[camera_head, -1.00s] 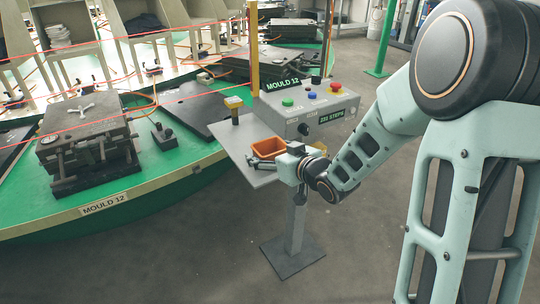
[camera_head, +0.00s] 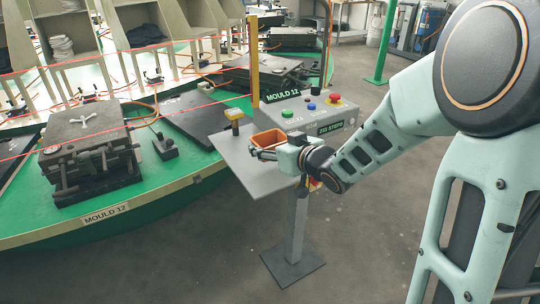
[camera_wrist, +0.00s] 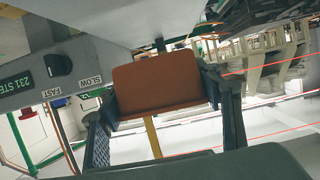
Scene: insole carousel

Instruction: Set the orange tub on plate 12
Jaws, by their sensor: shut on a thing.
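The orange tub (camera_head: 270,137) is in my gripper (camera_head: 260,151), above the grey shelf of the control box. In the wrist view the tub (camera_wrist: 158,82) sits between the two dark fingers of my gripper (camera_wrist: 165,112), which are shut on it. A "MOULD 12" label (camera_head: 106,213) is on the front edge of the green carousel (camera_head: 160,195). Behind that label stands a dark mould block (camera_head: 85,125) with a pale cross-shaped clamp. A flat black plate (camera_head: 190,120) lies to its right. I cannot tell which surface is plate 12.
The control box (camera_head: 310,125) has coloured buttons, a "MOULD 12" sign and a step display. Red beams cross above the carousel, by a yellow post (camera_head: 254,60).

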